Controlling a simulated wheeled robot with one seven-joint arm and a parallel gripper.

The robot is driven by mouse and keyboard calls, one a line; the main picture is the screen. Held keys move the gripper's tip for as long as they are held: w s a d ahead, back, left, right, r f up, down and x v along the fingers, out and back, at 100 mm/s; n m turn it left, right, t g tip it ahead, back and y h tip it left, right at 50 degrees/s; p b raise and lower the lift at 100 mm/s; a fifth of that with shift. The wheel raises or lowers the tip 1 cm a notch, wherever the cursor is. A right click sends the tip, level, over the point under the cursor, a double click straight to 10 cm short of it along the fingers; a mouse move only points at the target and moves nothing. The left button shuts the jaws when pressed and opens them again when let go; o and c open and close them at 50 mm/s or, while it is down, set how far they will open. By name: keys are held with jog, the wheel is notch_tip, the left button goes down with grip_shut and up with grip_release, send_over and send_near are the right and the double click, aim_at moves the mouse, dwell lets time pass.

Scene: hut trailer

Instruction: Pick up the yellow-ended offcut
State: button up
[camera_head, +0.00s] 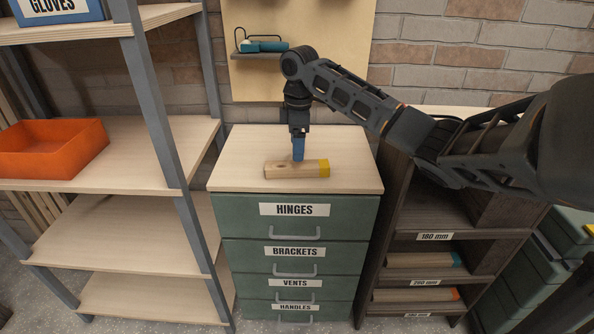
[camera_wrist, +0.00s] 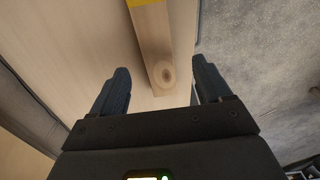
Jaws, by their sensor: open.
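The yellow-ended offcut (camera_head: 290,169) is a short pale wooden block lying flat on the wooden top of the green drawer cabinet (camera_head: 221,177), its yellow end to the right in the head view. My gripper (camera_head: 298,158) points down at the offcut, over its middle or just behind it. In the wrist view my gripper (camera_wrist: 160,88) is open, with blue-grey fingers on either side of the offcut's plain, knotted end (camera_wrist: 160,60). The yellow end shows at the top edge there. I cannot tell whether the fingers touch the block.
A shelf rack (camera_head: 140,90) with an orange bin (camera_head: 52,149) stands left. A dark rack (camera_head: 420,222) with labelled slots holding other offcuts stands right. A small wall shelf (camera_head: 262,54) is behind. The cabinet top around the offcut is clear.

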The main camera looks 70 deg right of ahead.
aim_at(301, 164)
jog(key=shift+s+d, duration=0.45)
jog(key=shift+s+f, duration=0.1)
jog(key=shift+f, duration=0.15)
jog(key=shift+f+p, duration=0.7)
jog(key=shift+f, duration=2.8)
jog(key=c, duration=1.1)
jog(key=shift+r, duration=0.15)
